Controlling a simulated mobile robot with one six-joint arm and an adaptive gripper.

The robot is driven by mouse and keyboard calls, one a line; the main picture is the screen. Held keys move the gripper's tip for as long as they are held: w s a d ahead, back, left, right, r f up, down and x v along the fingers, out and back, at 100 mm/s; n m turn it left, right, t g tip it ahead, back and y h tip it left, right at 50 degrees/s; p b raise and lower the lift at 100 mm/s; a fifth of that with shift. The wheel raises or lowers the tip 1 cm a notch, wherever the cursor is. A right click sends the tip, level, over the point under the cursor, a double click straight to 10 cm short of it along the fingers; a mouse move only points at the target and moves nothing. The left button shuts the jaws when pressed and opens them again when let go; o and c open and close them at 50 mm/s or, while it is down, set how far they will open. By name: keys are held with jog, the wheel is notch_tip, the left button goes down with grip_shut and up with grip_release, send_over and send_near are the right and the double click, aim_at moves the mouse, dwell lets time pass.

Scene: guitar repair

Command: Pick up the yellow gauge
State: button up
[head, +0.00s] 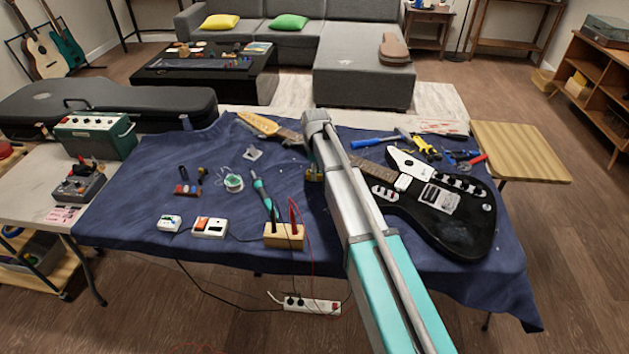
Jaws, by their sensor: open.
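My arm reaches from the lower right over the blue-covered table. My gripper (314,172) points down at its far end, left of the black guitar's neck. It is mostly hidden behind my own arm; it is open, and I see nothing held in it. Small yellowish parts show around the fingertips, but I cannot tell whether they belong to the gripper or to a thing below it. I cannot clearly make out the yellow gauge. A yellow-and-black tool (424,147) lies among the tools at the back right, too small to identify surely.
The black electric guitar (452,218) lies at the right of the table, its neck running behind my arm. A soldering iron (263,194), a wooden block (284,236) with probes, and small white boxes (210,227) lie left of my arm. The cloth's (130,200) left part is bare.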

jog(key=shift+f+b, duration=0.6)
jog(key=shift+f, duration=0.25)
grip_shut()
